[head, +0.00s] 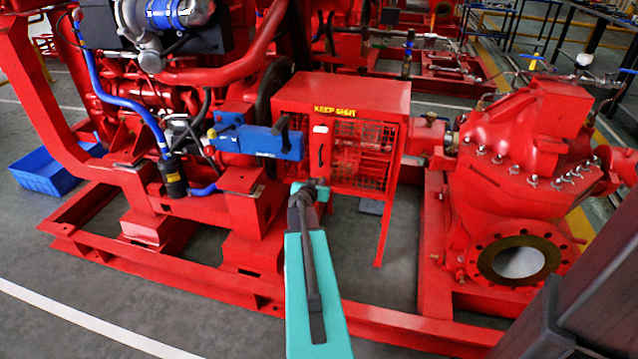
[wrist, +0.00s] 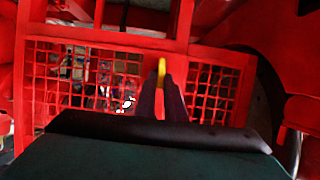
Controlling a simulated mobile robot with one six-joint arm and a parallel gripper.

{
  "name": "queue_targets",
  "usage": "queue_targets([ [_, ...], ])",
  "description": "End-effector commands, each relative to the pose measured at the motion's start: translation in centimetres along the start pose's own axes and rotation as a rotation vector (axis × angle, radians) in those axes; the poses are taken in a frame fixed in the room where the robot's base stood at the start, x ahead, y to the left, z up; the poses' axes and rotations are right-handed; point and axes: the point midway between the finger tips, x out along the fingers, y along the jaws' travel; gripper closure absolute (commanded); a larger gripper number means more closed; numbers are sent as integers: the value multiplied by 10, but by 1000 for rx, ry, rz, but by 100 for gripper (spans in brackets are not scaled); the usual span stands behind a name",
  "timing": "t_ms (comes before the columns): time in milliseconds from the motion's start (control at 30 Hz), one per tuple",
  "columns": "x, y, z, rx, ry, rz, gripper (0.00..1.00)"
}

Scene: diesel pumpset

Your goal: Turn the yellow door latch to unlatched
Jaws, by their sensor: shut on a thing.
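The yellow door latch (wrist: 161,68) shows in the wrist view as a narrow, upright yellow strip against the red mesh door. My gripper (wrist: 162,80) has its dark fingers closed on the latch from both sides. Only the latch's tip and a thin strip between the fingers show; its pivot is hidden. In the head view, the red guard box (head: 342,92) carries a yellow "KEEP SHUT" label (head: 335,111) above its mesh front. My arm reaches up to that front, and I cannot make out the yellow latch or the fingertips there.
The red pump (head: 525,130) stands right of the guard box. The engine with a blue hose (head: 125,110) stands to the left. The red base frame (head: 180,270) runs low across the front. A blue bin (head: 45,178) lies on the floor at far left. Grey floor (head: 80,335) is open in front.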

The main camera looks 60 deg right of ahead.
Motion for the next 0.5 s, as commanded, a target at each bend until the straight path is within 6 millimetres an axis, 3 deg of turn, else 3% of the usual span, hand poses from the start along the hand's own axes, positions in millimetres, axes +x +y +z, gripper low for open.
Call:
queue_targets([
  [500,-6,-8,8,-106,1,33,100],
])
